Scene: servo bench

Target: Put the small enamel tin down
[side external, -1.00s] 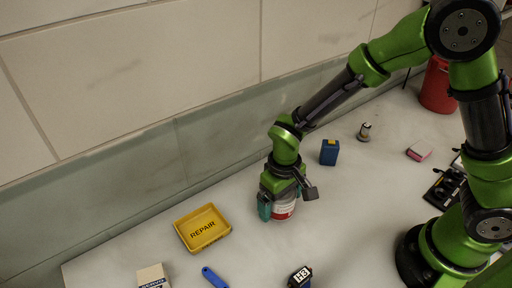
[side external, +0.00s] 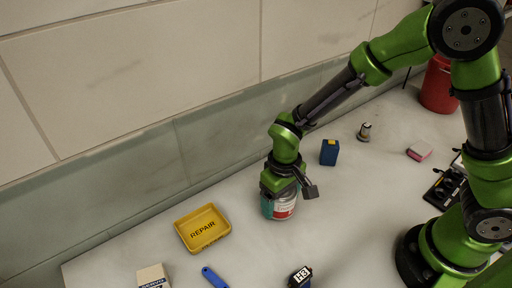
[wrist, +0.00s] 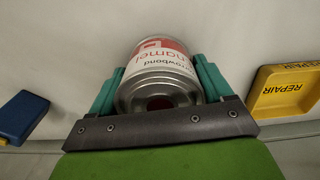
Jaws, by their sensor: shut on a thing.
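The small enamel tin (side external: 284,208) is silver with a white and red label. It is upright on or just above the bench; I cannot tell if its base touches. My gripper (side external: 279,204) points down over it and is shut on its sides. In the wrist view, the tin (wrist: 160,68) sits between the two teal fingers of my gripper (wrist: 160,88), its near end facing the camera. The fingers hide part of the tin's sides.
A yellow REPAIR tray (side external: 203,230) is left of the tin and looks empty. A blue box (side external: 329,153) stands behind right. A blue-handled item (side external: 213,277), a white box (side external: 153,277) and an H3-marked block (side external: 300,277) lie in front. Bench around the tin is clear.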

